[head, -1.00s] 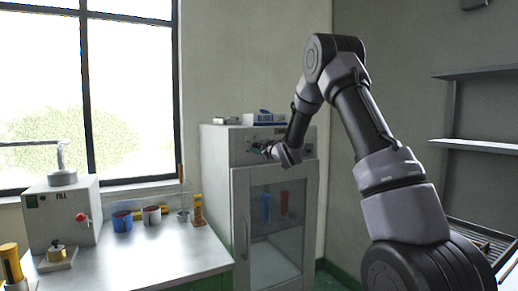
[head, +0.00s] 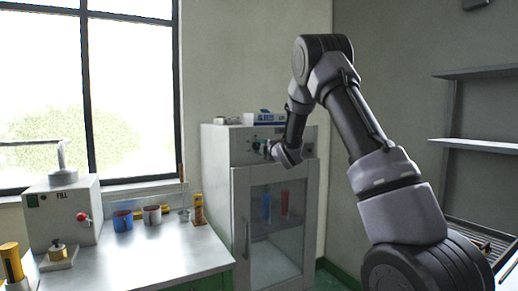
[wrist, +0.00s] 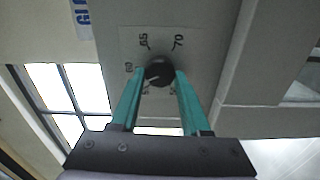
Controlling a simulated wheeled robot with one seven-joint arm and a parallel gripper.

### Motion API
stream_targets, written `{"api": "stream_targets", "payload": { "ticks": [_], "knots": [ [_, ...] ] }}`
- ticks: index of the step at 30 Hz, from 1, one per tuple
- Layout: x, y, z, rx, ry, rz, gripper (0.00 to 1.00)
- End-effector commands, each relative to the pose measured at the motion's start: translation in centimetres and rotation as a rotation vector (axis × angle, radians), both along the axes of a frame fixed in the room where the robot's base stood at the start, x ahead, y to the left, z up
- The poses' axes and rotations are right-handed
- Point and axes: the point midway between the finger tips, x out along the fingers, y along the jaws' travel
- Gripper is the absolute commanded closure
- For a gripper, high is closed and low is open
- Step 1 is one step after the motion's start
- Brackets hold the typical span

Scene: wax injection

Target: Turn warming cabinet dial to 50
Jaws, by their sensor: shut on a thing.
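The warming cabinet (head: 241,210) is a pale grey unit with a glass door, standing against the back wall in the head view. In the wrist view its black round dial (wrist: 159,72) sits on a pale scale plate. The marks 65 and 70 read above the dial and 60 to its left; the lower marks are partly hidden by my fingers. My gripper (wrist: 161,78) has its teal fingers shut on the dial, one on each side. A faint light line shows on the dial face, but its exact setting is too small to read. In the head view my wrist covers the dial.
Boxes (head: 265,118) lie on top of the cabinet. A red and a blue item stand behind its glass door. To the left a metal worktable (head: 165,252) carries cups and a white fill machine (head: 62,215). Shelves (head: 480,145) hang on the right wall.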

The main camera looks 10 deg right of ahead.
Motion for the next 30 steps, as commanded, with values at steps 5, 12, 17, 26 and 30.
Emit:
{"api": "stream_targets", "payload": {
  "ticks": [5, 12, 17, 26, 30],
  "knots": [
    [-0.04, 0.12, -0.17, -0.160, -0.050, 0.002, 1.00],
    [-0.03, 0.09, -0.31, -0.377, -0.120, 0.002, 1.00],
    [-0.03, 0.08, -0.42, -0.522, -0.166, 0.002, 1.00],
    [-0.03, 0.10, -0.49, -0.793, -0.255, 0.004, 1.00],
    [-0.02, 0.02, -0.57, -0.920, -0.296, 0.004, 1.00]
  ]
}}
